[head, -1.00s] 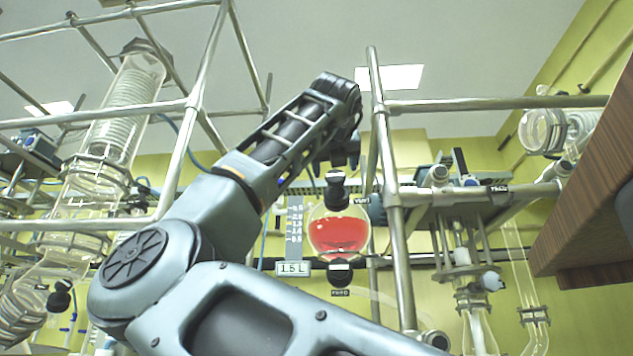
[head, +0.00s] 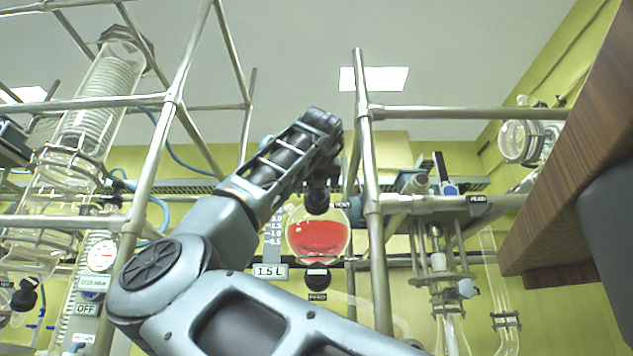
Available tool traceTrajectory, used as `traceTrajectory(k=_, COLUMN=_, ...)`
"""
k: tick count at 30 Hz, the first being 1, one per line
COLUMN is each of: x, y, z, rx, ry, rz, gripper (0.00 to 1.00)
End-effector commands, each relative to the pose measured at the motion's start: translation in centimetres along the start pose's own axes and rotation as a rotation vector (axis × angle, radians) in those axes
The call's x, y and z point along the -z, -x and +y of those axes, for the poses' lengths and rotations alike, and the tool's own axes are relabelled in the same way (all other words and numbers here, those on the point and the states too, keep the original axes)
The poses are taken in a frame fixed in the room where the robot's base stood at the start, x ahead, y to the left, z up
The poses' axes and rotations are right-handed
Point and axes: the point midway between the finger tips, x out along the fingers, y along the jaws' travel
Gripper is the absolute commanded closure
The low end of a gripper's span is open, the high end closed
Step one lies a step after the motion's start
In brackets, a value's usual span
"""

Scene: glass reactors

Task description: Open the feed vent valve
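The feed flask (head: 318,238) is a round glass vessel with red liquid in the middle of the head view. A second black knob (head: 317,276) is under the flask.
A metal post (head: 370,200) stands close to the right of the flask. A "1.5 L" sign (head: 270,272) hangs at its lower left. A wooden shelf edge (head: 570,170) juts in at the right. Glass columns and frame bars stand at the left.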

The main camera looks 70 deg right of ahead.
Motion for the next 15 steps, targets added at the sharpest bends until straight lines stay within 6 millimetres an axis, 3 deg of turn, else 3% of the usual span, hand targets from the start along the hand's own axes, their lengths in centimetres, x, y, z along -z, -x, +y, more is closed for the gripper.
traceTrajectory(k=2, x=0.01, y=0.01, z=0.01, rx=0.0, ry=0.0, rz=0.0, gripper=0.24)
traceTrajectory(k=15, x=0.0, y=0.04, z=0.01, rx=0.0, ry=0.0, rz=0.0, gripper=0.66)
